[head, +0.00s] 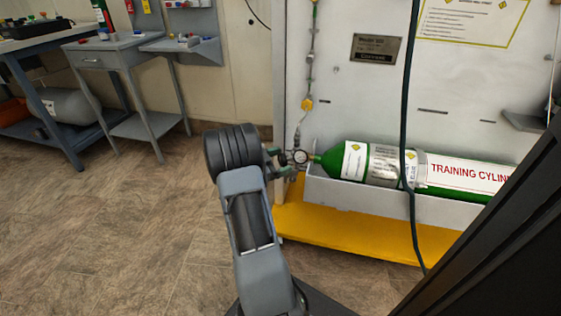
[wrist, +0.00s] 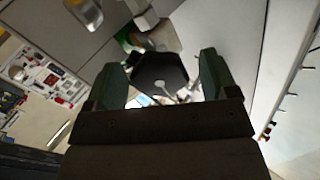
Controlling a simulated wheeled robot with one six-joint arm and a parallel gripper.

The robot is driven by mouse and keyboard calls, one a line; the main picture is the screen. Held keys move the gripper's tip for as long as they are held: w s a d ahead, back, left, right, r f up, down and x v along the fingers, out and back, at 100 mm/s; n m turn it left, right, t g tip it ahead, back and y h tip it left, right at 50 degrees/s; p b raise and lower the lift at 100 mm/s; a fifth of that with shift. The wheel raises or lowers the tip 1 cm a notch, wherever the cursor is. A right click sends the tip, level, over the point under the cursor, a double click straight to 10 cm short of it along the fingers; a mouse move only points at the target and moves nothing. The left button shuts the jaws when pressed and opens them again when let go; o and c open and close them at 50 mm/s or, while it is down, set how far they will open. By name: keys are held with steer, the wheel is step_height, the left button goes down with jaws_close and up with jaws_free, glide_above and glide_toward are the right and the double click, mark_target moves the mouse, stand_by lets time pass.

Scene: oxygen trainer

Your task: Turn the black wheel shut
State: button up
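The black wheel (wrist: 160,70) lies between my gripper's two dark green fingers in the wrist view. My gripper (wrist: 163,78) is open, with one finger to each side of the wheel. In the head view my gripper (head: 281,162) is at the valve end of the green training cylinder (head: 332,161); the wheel is hard to make out there. A round gauge (head: 300,157) sits just right of the fingers. The cylinder lies on its side in a grey cradle.
A dark hose (head: 405,130) hangs in front of the cylinder. A yellow base (head: 350,236) runs under the grey panel (head: 345,95). A grey side table (head: 110,46) and a workbench stand at the back left. The floor at left is clear.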

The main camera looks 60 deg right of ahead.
steer(key=shift+a, duration=0.1)
steer(key=p+v, duration=0.3)
steer(key=v, duration=1)
steer(key=shift+w+a, duration=0.2)
steer(key=shift+w, duration=0.05)
